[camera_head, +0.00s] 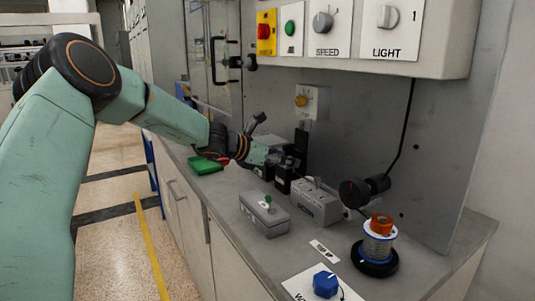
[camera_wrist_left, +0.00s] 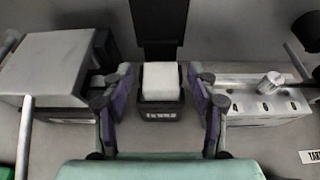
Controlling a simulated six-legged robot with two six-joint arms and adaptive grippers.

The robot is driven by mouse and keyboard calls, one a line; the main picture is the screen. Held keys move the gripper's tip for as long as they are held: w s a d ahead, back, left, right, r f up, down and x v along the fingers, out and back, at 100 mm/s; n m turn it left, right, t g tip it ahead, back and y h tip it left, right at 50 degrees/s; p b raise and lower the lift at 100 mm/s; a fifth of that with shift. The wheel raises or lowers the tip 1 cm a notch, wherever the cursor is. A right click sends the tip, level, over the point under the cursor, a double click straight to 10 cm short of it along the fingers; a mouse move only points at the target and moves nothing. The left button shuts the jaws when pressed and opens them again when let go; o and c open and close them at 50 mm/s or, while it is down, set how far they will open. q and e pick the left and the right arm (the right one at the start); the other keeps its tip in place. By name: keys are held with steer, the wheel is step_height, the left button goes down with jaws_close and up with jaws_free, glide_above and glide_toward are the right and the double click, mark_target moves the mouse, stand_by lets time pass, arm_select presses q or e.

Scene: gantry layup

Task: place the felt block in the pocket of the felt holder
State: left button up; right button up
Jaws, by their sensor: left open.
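The felt block (camera_wrist_left: 160,80) is pale and boxy. In the left wrist view it sits in the top opening of the black felt holder (camera_wrist_left: 161,114), which has a small label on its front. I cannot tell how deep the block sits. My left gripper (camera_wrist_left: 160,100) is open, with one finger on each side of the block and holder and gaps between. In the head view the left gripper (camera_head: 280,158) is over the small black holder (camera_head: 284,186), and the block is hard to make out there. My right gripper is not in view.
A black upright plate (camera_wrist_left: 160,25) stands behind the holder. A grey box (camera_head: 315,202) with a metal knob is to its right, and another grey box (camera_head: 264,214) is nearer. A green tray (camera_head: 206,165) lies left. A spool (camera_head: 377,245) stands at the right.

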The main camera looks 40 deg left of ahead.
arm_select(q)
steer(key=p+v, duration=1.2)
steer(key=p, duration=0.1)
steer(key=shift+p, duration=0.35)
steer(key=shift+s+r, duration=0.1)
stand_by(1.2)
